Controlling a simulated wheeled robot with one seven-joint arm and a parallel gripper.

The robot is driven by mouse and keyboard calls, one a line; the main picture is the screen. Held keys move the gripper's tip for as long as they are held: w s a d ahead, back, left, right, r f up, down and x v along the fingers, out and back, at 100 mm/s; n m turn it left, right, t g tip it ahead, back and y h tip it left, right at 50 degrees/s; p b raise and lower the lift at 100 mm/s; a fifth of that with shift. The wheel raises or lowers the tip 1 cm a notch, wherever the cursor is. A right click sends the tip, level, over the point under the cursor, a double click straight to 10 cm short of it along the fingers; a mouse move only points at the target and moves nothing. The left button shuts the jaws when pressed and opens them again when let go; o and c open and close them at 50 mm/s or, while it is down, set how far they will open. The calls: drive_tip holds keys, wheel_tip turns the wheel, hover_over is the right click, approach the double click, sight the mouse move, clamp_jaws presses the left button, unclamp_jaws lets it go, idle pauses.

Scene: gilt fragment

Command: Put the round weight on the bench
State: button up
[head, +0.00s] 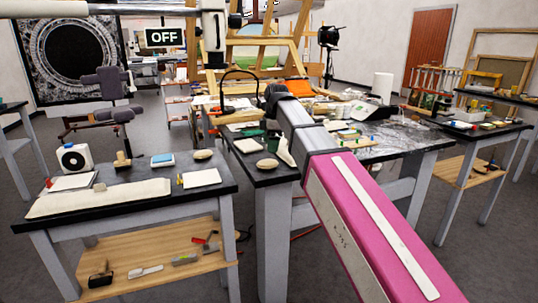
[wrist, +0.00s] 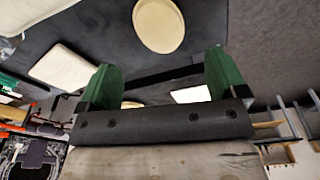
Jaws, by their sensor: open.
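My gripper (wrist: 162,66) shows in the wrist view with its two green fingers wide apart and nothing between them. A pale, flat, rounded piece (wrist: 158,25) lies on a dark top beyond the fingertips, apart from them. In the head view a similar pale rounded piece (head: 267,165) lies on the near part of the middle bench (head: 262,181). Another pale oval piece (head: 202,154) lies on the left bench (head: 140,212). I cannot tell for sure which of them is the round weight. My arm hides part of the middle bench.
A white pad (head: 247,146) lies behind the rounded piece on the middle bench; a pale pad (wrist: 62,68) shows in the wrist view. The left bench holds a long pale slab (head: 100,198), a white sheet (head: 201,177) and a blue-topped box (head: 162,160). A narrow gap separates the benches.

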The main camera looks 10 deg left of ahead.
sight(272, 160)
drive_tip(key=shift+d+r, duration=0.15)
drive_tip(key=shift+r, duration=1.1)
drive_tip(key=shift+d+r, duration=0.15)
drive_tip(key=shift+r, duration=1.05)
